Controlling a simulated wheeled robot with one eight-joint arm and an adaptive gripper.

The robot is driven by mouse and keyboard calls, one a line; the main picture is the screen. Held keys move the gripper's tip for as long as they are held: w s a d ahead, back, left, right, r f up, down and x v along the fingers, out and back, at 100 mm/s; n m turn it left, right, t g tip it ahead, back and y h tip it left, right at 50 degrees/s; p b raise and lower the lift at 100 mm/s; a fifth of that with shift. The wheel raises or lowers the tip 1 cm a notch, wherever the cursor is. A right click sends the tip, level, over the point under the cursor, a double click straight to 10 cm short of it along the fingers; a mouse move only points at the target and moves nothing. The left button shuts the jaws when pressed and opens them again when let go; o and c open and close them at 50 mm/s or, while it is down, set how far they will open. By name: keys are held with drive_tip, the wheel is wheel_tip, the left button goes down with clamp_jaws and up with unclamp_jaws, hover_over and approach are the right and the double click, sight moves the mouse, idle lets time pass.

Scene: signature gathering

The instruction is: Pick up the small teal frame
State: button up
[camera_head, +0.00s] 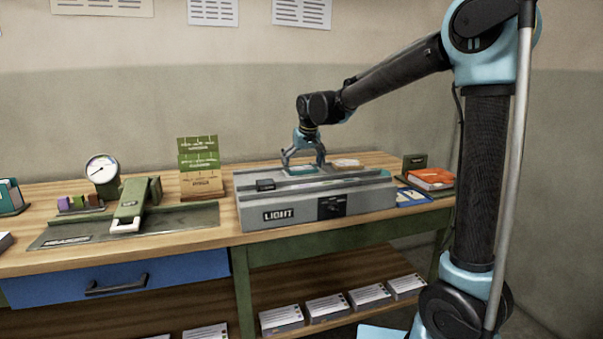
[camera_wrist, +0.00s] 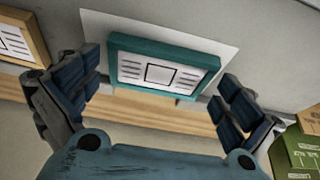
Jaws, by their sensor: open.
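The small teal frame (camera_wrist: 163,65) lies in the wrist view between and slightly beyond my fingers, with a pale printed card inside its rim. In the head view the teal frame (camera_head: 302,171) lies on top of the grey light box (camera_head: 290,214), partly hidden by my gripper. My gripper (camera_head: 304,161) hangs just above it, pointing down with fingers spread. In the wrist view my gripper (camera_wrist: 160,97) is open, with one finger toward each side of the frame and nothing between the pads. Whether a finger touches the frame cannot be told.
A tan-edged frame (camera_wrist: 32,42) lies nearby at the upper left of the wrist view. On the bench (camera_head: 190,239) stand a green card stack (camera_head: 199,160), a gauge (camera_head: 102,169), a stapler-like press (camera_head: 130,205) and an orange book (camera_head: 431,178). A wall rises behind.

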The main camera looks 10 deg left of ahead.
drive_tip(key=c, duration=0.8)
